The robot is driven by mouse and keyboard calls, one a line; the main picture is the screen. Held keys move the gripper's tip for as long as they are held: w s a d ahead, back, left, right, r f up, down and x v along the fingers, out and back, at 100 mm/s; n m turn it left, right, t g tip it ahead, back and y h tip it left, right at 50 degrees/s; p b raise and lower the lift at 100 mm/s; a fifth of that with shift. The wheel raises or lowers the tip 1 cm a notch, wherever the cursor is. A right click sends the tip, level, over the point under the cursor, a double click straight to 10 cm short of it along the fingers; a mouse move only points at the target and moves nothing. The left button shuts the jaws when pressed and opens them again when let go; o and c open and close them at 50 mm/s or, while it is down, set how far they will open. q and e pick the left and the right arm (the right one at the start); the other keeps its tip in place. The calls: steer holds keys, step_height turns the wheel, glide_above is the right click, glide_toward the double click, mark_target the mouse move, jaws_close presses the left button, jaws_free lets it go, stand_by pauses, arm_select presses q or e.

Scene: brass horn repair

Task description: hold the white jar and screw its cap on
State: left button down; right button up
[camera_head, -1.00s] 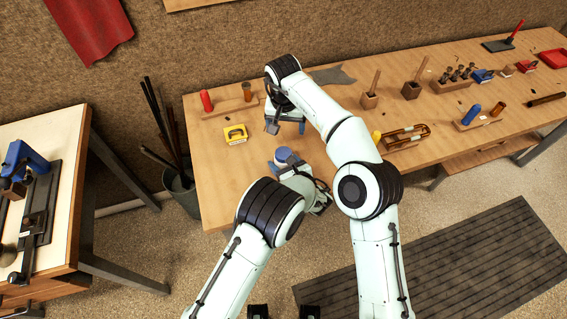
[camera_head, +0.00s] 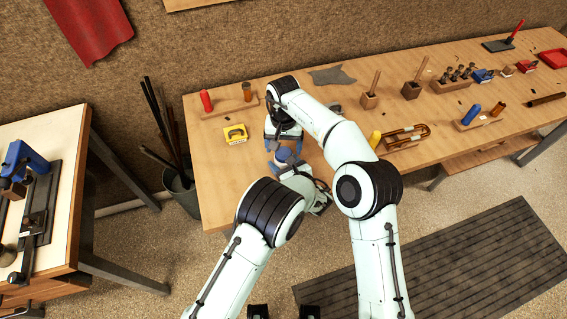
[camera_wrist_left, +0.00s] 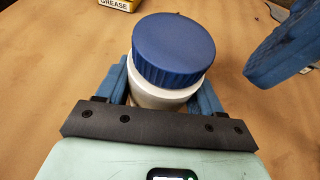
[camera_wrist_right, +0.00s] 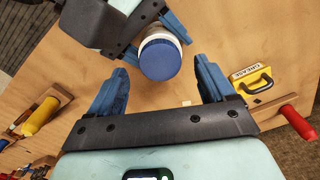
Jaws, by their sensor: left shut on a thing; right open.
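The white jar (camera_wrist_left: 158,96) stands between the blue fingers of my left gripper (camera_wrist_left: 160,90), which is shut on its body. The ribbed blue cap (camera_wrist_left: 173,45) sits on top of the jar; I cannot tell how tightly. In the head view the cap (camera_head: 284,156) is partly hidden by my arms. My right gripper (camera_wrist_right: 160,68) is open. In the right wrist view the cap (camera_wrist_right: 160,60) appears between and beyond its fingertips, with the jar's white rim just showing. In the left wrist view one right finger (camera_wrist_left: 283,48) hangs at the right, apart from the cap.
A yellow grease box (camera_head: 235,134) lies to the left on the wooden bench (camera_head: 220,175). A red-handled tool (camera_head: 206,101) lies behind it. A yellow-handled tool (camera_head: 375,139) and a wooden frame (camera_head: 408,136) lie to the right. The bench's front left is clear.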

mark_target(281, 166)
steer(key=shift+f, duration=1.25)
steer(key=c, duration=1.1)
steer(key=shift+m, duration=1.6)
steer(key=o, duration=1.2)
steer(key=shift+c, duration=0.2)
